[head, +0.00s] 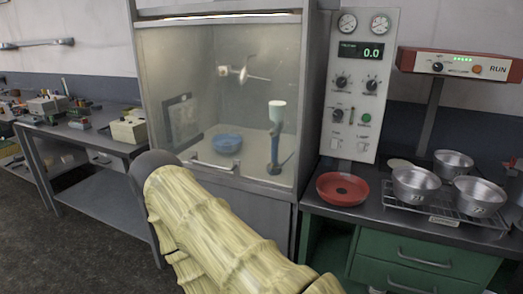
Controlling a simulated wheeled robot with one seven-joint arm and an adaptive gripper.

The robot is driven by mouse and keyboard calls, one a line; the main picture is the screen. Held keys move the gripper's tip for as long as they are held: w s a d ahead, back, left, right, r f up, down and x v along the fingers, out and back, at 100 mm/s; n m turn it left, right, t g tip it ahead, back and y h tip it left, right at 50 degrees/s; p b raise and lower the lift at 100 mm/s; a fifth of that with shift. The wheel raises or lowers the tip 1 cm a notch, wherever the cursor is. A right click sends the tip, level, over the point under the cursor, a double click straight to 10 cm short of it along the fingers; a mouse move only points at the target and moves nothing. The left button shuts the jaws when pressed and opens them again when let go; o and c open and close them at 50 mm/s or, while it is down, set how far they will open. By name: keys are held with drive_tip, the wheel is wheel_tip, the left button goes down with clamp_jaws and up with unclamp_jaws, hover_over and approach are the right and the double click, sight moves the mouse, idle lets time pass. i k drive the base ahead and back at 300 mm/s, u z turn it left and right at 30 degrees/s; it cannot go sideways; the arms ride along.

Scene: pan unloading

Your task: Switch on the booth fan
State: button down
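The booth (215,55) is a grey cabinet with a clear front window and a handle along its lower edge. To its right is a pale control panel (389,60) with two round gauges, a green display reading 0.0, several black knobs, a green button (366,118) and two white rocker switches at the bottom, the left one (335,143) and the right one (362,147). Their labels are too small to read surely, and I cannot tell the switch positions. My sleeved arm crosses the lower middle, in front of the booth's lower part. My gripper is not in view.
Inside the booth are a blue bowl (227,143) and a blue stand with a white top (277,110). Right of it, a red round pan (342,189) and several metal pans (416,184) sit on the counter, below a red RUN unit (461,65). A cluttered bench (75,137) stands left.

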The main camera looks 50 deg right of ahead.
sight(335, 142)
drive_tip(key=u, duration=0.45)
drive_tip(key=k, duration=0.65)
drive_tip(key=z, duration=1.65)
